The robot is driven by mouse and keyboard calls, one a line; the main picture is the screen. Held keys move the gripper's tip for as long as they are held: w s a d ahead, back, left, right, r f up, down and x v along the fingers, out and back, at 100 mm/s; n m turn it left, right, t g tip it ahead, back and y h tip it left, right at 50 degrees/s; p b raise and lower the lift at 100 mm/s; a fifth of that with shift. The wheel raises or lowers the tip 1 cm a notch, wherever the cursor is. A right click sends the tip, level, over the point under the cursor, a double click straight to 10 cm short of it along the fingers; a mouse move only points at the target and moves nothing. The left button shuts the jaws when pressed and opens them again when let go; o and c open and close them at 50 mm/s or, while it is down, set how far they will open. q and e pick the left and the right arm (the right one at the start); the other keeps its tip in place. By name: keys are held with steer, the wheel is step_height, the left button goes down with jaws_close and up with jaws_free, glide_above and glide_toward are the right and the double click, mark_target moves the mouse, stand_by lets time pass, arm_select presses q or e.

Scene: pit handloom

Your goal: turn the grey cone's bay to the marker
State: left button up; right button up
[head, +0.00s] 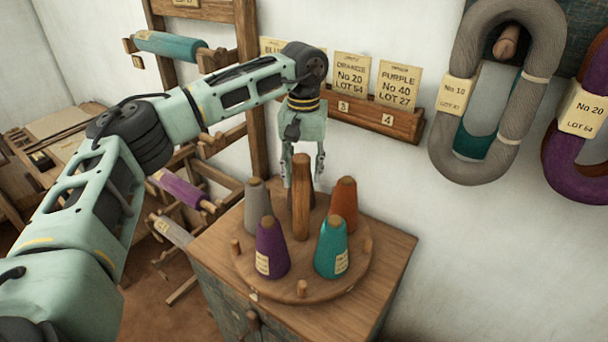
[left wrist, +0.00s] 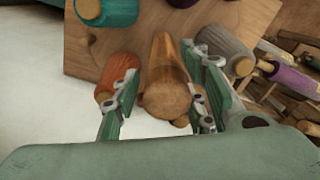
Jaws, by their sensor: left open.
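The grey cone (head: 256,206) stands upright at the back left of a round wooden turntable (head: 272,290). It also shows in the left wrist view (left wrist: 226,46), to the right of the centre post. The tall wooden centre post (head: 301,205) rises from the turntable's middle. My left gripper (head: 303,180) is open and points down at the post's upper part. In the left wrist view, the post (left wrist: 165,75) lies between the spread fingers; I cannot tell whether they touch it. A small pale tab (head: 253,296) at the turntable's front left may be the marker. My right gripper is not in view.
Purple (head: 271,250), teal (head: 331,250) and orange (head: 344,204) cones share the turntable with short pegs (head: 302,288). It sits on a wooden cabinet (head: 365,315). A card rack (head: 375,120) and hanks (head: 458,160) are on the wall behind. A wooden frame (head: 252,90) stands behind my left arm.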

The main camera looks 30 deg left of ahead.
mark_target(304, 181)
arm_select(q)
steer(key=f+p, duration=0.1)
steer(key=f, duration=0.2)
steer(key=shift+w+f, duration=0.15)
steer(key=shift+w, duration=0.05)
steer(key=shift+f, duration=0.25)
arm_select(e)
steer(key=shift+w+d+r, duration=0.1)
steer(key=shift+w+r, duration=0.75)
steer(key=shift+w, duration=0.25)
arm_select(q)
steer(key=shift+c, duration=0.5)
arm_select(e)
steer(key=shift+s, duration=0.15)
arm_select(q)
steer(key=shift+c, duration=1)
jaws_close()
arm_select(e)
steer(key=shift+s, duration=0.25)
